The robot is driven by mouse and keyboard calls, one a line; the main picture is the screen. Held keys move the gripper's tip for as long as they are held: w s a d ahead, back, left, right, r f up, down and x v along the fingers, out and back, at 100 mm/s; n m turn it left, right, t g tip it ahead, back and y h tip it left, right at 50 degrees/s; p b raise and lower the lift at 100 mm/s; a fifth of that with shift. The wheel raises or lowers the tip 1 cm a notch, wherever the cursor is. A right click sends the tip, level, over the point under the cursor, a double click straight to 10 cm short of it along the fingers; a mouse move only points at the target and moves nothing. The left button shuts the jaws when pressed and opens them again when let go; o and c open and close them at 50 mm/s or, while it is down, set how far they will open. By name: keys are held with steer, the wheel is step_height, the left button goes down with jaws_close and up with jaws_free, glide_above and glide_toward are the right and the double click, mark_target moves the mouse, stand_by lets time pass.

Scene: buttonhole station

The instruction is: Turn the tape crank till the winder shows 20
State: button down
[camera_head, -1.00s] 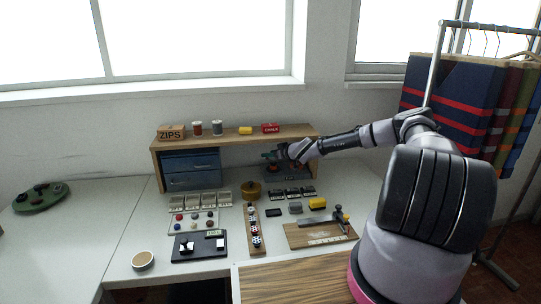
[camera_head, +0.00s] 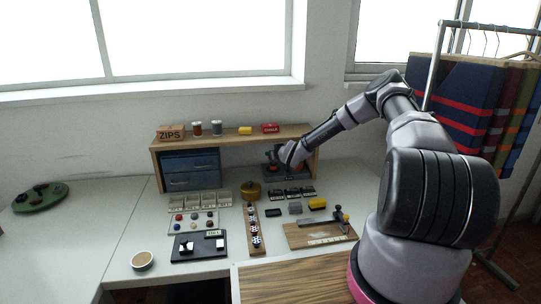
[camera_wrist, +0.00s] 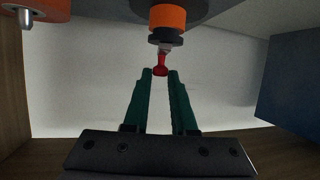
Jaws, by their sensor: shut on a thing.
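The tape winder (camera_head: 290,178) stands at the back of the table, under the right part of the wooden shelf, and my arm covers much of it. In the wrist view a red crank knob (camera_wrist: 160,71) sits between the tips of my gripper (camera_wrist: 160,74). The green fingers are shut on the knob. Above it are a dark collar and an orange part (camera_wrist: 167,18). My gripper also shows in the head view (camera_head: 277,157), in front of the winder. No number on the winder can be read in either view.
The shelf (camera_head: 235,135) spans above the winder, with a blue drawer unit (camera_head: 190,170) under its left part. In front lie a brown round pot (camera_head: 251,190), button trays (camera_head: 200,203) and a wooden board with a tool (camera_head: 320,232). A garment rack stands at the right.

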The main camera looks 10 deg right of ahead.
steer(key=m+h, duration=0.1)
steer(key=h, duration=0.1)
steer(key=m+h, duration=0.4)
steer(key=shift+d+r, duration=0.2)
steer(key=shift+d, duration=0.05)
steer(key=shift+s+d+f+m+g+h, duration=0.15)
steer(key=shift+m+g+h, duration=0.3)
steer(key=shift+m+h, duration=0.5)
steer(key=shift+d+m+g+h, duration=0.25)
steer(key=shift+m+g+h, duration=0.2)
steer(key=shift+m+h, duration=0.45)
steer(key=shift+s+f, duration=0.1)
steer(key=shift+f, duration=0.05)
steer(key=c, duration=0.8)
jaws_free()
steer(key=shift+d, duration=0.1)
steer(key=shift+o, duration=0.2)
steer(key=s+a+r, duration=0.1)
steer(key=s+a, duration=0.7)
steer(key=s, duration=0.4)
steer(key=shift+s, duration=0.15)
steer(key=shift+a+r, duration=0.1)
